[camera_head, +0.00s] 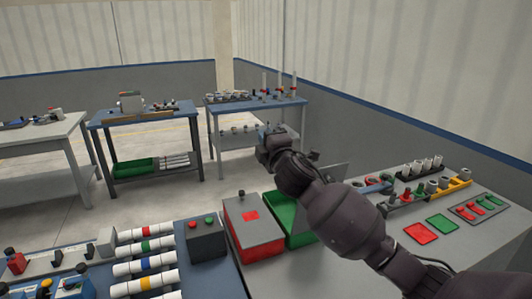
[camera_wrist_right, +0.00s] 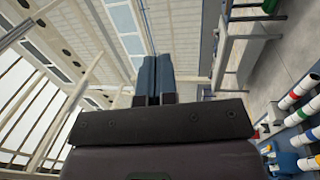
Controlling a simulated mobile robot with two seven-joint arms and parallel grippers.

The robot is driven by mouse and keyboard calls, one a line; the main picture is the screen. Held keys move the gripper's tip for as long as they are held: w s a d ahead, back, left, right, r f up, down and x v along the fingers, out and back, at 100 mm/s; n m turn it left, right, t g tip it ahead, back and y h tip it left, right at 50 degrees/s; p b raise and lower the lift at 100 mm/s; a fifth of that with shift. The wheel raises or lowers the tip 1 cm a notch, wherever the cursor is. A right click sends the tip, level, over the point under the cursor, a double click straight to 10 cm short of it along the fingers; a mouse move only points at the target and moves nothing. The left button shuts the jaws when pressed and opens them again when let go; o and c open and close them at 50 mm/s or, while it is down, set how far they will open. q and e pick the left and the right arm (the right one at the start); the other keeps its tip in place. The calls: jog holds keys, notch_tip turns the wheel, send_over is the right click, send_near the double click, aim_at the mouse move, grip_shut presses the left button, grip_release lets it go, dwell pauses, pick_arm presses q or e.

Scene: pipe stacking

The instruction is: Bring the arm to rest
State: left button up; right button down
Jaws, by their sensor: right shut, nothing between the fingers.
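My right arm (camera_head: 345,222) comes in from the lower right of the head view and reaches up and left over the workbench. My right gripper (camera_head: 270,133) is at its far end, raised above the bench and clear of the things on it. In the right wrist view the two blue-grey fingers of the gripper (camera_wrist_right: 155,78) lie side by side, shut and empty, with the ceiling and wall behind them. My left gripper is not in view.
Under the arm stand a grey-and-red box (camera_head: 254,222) and a green bin (camera_head: 290,219). White pipes with coloured bands (camera_head: 145,265) lie at lower left. A blue table (camera_head: 255,104) stands behind. Free air surrounds the gripper.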

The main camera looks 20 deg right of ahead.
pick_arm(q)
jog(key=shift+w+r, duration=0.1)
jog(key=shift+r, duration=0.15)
pick_arm(e)
jog(key=shift+r, duration=0.7)
jog(key=s+a+f+m+g+y, duration=0.15)
jog(key=s+f+m, duration=0.35)
jog(key=f, duration=0.6)
jog(key=s+a+f+m+g+y, duration=0.1)
jog(key=s+a+f+m+y, duration=0.1)
jog(key=s+f+m, duration=0.6)
pick_arm(q)
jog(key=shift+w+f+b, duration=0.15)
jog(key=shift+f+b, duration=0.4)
jog(key=shift+b, duration=0.25)
pick_arm(e)
jog(key=s+d+f+m+g+h, duration=0.2)
jog(key=s+f+g, duration=0.4)
jog(key=s+f, duration=1.6)
notch_tip(320, 180, down, 3)
jog(key=shift+s+f+m+h, duration=0.1)
jog(key=shift+s+m+h, duration=0.25)
jog(key=shift+m, duration=0.35)
